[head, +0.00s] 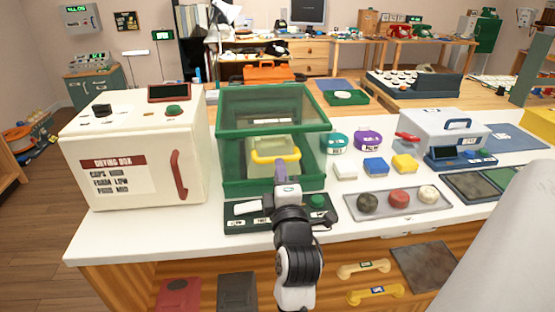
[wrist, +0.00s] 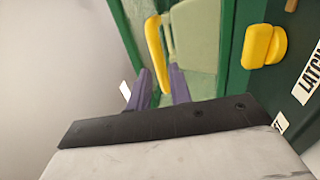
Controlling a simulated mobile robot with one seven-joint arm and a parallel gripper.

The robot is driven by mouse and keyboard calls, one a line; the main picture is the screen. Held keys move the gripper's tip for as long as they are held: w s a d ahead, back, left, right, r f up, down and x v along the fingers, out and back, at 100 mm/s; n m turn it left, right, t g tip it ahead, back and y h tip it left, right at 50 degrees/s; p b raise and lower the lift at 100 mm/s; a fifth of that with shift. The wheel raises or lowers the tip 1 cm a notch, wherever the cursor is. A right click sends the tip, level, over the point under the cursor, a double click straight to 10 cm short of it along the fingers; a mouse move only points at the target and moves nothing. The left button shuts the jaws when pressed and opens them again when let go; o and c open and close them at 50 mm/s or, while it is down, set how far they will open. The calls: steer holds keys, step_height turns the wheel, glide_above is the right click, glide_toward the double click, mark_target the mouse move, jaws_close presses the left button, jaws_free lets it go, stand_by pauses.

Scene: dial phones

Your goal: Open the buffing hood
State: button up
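The buffing hood looks to be the green-framed box with clear panels (head: 272,108) in the middle of the white counter. Its front panel is down, and a yellow bar handle (head: 276,156) runs across it. A yellow knob (wrist: 262,45) sits on the green frame beside a label reading "LATCH". My gripper (head: 280,168) is in front of the hood at handle height. In the wrist view its purple fingers (wrist: 160,84) stand apart with a gap between them. I cannot tell whether they touch the handle.
A white drying box (head: 133,150) with a red handle stands left of the hood. A green control panel (head: 236,216) lies at the hood's front. To the right are a tray with round pads (head: 398,204), small coloured blocks (head: 375,166) and a grey case (head: 440,130).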

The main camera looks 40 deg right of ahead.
mark_target(269, 133)
steer(key=shift+p+x, duration=0.5)
steer(key=shift+x, duration=1.8)
jaws_close()
